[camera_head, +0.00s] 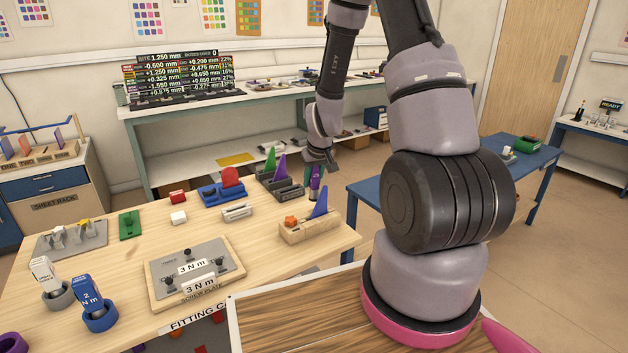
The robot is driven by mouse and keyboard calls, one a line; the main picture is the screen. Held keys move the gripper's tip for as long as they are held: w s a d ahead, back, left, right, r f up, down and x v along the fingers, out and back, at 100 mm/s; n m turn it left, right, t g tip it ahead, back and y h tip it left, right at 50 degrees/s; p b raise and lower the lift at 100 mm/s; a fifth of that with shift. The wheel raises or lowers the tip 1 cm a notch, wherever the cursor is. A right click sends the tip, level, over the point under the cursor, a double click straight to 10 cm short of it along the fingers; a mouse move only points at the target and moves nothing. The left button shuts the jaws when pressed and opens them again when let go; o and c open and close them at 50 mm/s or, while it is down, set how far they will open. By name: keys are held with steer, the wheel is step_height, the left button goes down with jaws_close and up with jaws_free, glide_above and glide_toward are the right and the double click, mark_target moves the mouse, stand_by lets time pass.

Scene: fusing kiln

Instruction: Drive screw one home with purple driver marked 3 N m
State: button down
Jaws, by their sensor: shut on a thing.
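My gripper (317,168) is above the floor just past the bench's right end, shut on a slim purple thing. This looks like the purple driver (316,183); it points down, and its marking is too small to read. The screw plate (168,287) lies on the wooden bench, left of and nearer than my gripper. It is a grey plate on a wood base with several dark screws and two white "3 N m" labels. I cannot tell which screw is screw one. A purple ring stand (12,343) at the bottom left corner is partly cut off.
A blue driver marked 2 (84,290) and a white driver (42,270) stand in rings at front left. Blue tables (365,190) stand right. Bare wood surrounds the plate.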

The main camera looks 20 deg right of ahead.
steer(key=s+a+n+g+y, duration=0.1)
steer(key=s+a+n, duration=0.15)
steer(key=a, duration=0.55)
steer(key=s+a+n+y, duration=0.1)
steer(key=a+n, duration=0.3)
steer(key=a, duration=0.5)
steer(key=s+a+n+g+y, duration=0.15)
steer(key=a+n, duration=0.25)
steer(key=a, duration=0.4)
steer(key=s+a+r+n+g, duration=0.2)
steer(key=s+a+n, duration=0.8)
steer(key=a, duration=0.7)
steer(key=s+g, duration=0.1)
steer(key=s, duration=0.2)
steer(key=shift+s+a+r+y, duration=0.35)
steer(key=shift+r, duration=0.05)
steer(key=shift+f, duration=2.75)
steer(key=shift+d+f, duration=0.1)
steer(key=shift+f, duration=0.85)
